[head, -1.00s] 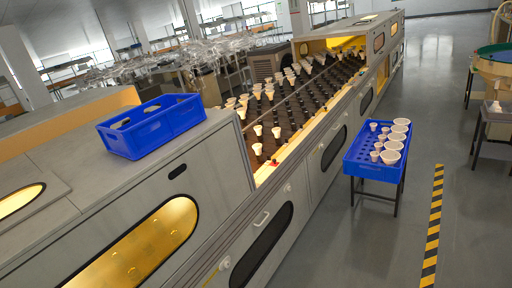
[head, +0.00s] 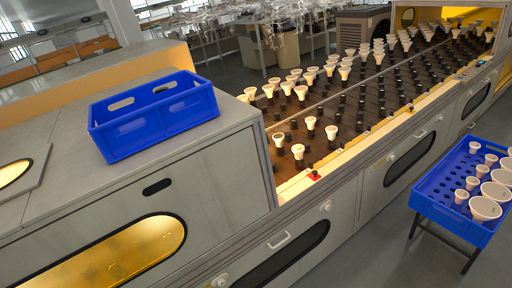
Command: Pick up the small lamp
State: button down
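Several small white lamps stand upright in dark sockets on the long burn-in bed; a near one (head: 298,151) is close to the bed's near end, with others (head: 331,132) beside it. More lamps, small (head: 461,196) and large (head: 485,208), sit on the blue perforated tray (head: 432,203) at the right. I cannot tell which one is the task's small lamp. My gripper is not in view.
An empty-looking blue crate (head: 155,132) sits on the grey machine housing (head: 215,165) at the left. A red button (head: 314,175) is on the bed's front edge. The floor (head: 365,250) between machine and tray stand is open.

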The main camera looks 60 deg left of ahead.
aim_at(278, 138)
jog(key=u, duration=0.5)
jog(key=i, duration=0.95)
jog(key=u, duration=0.7)
jog(key=k, duration=0.8)
jog(key=u, duration=0.25)
jog(key=i, duration=0.9)
jog(key=z, duration=0.15)
